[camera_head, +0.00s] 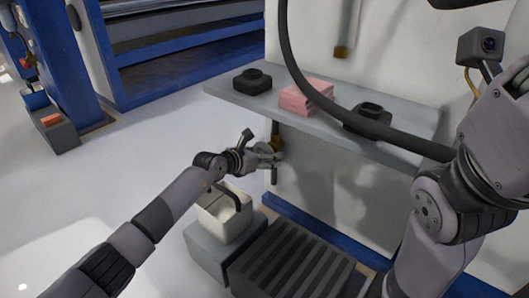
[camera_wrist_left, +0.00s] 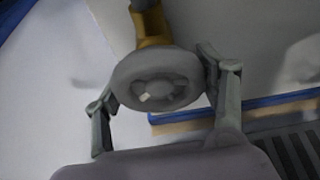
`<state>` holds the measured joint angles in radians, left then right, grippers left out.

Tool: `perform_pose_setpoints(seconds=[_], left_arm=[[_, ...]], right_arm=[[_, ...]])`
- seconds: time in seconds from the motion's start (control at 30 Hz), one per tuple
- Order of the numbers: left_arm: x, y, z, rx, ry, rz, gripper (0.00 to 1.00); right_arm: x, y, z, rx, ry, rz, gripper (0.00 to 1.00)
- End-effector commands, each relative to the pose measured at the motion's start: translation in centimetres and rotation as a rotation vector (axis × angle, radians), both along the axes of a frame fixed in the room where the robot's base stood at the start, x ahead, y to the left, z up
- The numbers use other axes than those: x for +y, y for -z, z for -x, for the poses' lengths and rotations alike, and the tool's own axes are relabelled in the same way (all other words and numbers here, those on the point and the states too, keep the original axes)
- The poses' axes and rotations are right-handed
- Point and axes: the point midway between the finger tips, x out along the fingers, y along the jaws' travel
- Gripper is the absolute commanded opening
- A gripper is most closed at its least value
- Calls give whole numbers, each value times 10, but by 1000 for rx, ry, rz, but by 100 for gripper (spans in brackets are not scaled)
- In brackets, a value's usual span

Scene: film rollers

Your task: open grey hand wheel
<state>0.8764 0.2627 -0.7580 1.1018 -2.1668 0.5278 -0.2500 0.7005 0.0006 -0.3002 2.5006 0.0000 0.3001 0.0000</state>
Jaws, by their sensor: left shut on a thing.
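The grey hand wheel (camera_wrist_left: 152,79) is a round spoked wheel on a brass-coloured fitting (camera_wrist_left: 152,28), seen from close up in the left wrist view. My left gripper (camera_wrist_left: 160,90) has one finger on each side of the wheel and is shut on its rim.
A grey shelf (camera_head: 408,152) above my left gripper carries two black parts (camera_head: 252,82) and a pink stack (camera_head: 306,96). A white container (camera_head: 225,215) stands on a grey box below my left forearm. A black ribbed surface (camera_head: 290,262) lies in front. Open floor is at the left.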

Motion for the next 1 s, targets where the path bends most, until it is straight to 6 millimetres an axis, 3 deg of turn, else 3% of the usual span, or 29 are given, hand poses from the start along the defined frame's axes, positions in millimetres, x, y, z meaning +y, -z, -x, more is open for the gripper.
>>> perform_pose_setpoints(seconds=[0.5, 1.0], left_arm=[[0, -1, 0, 206, -2, 285, 38], [-1, -1, 0, 263, -1, 364, 38]], right_arm=[[0, 1, -14, 36, -1, -2, 32], [-1, 0, -8, 21, -1, -2, 32]])
